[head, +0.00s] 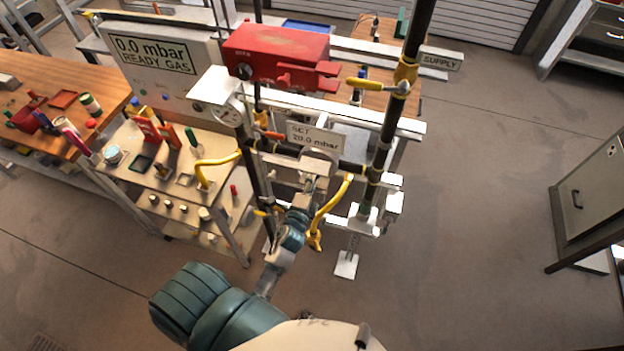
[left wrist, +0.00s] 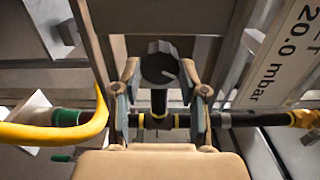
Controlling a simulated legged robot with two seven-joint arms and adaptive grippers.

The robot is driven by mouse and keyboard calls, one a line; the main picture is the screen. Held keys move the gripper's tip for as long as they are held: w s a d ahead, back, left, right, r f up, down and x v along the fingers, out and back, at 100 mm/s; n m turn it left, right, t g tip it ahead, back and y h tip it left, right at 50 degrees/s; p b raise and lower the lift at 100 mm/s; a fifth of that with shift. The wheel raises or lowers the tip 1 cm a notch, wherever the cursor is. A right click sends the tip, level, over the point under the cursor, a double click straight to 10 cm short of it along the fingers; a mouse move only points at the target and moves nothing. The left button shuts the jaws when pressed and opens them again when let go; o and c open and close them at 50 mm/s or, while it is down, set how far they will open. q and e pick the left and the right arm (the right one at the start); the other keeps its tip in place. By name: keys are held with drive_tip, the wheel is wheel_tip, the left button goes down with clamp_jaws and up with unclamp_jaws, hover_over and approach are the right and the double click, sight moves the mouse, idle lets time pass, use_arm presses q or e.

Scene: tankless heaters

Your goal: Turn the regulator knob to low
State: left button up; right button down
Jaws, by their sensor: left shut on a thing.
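The regulator knob (left wrist: 160,65) is a dark grey, many-sided knob with a white pointer line towards the lower right in the left wrist view. It sits on the dark pipe (left wrist: 240,120). My left gripper (left wrist: 160,75) is shut on the knob, one finger on each side. In the head view my left gripper (head: 318,172) reaches up to the pipework just below a sign (head: 316,138) reading "SET 20.0 mbar"; the knob is mostly hidden there. A panel (head: 152,55) reads "0.0 mbar READY GAS". My right gripper is not in view.
Yellow hoses (head: 330,208) hang close to my left gripper. A vertical pipe (head: 388,130) with a yellow lever valve (head: 378,85) stands to the right. A red unit (head: 276,55) sits above. A bench (head: 60,85) and cart hold tools at left.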

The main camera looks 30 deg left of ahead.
use_arm(q)
drive_tip(key=shift+s+f+n+p, duration=0.15)
drive_tip(key=shift+n+p, duration=0.3)
drive_tip(key=shift+n, duration=1.75)
drive_tip(key=shift+f, duration=0.15)
drive_tip(key=o, duration=0.9)
drive_tip(key=shift+c, duration=0.2)
drive_tip(key=v, duration=1.2)
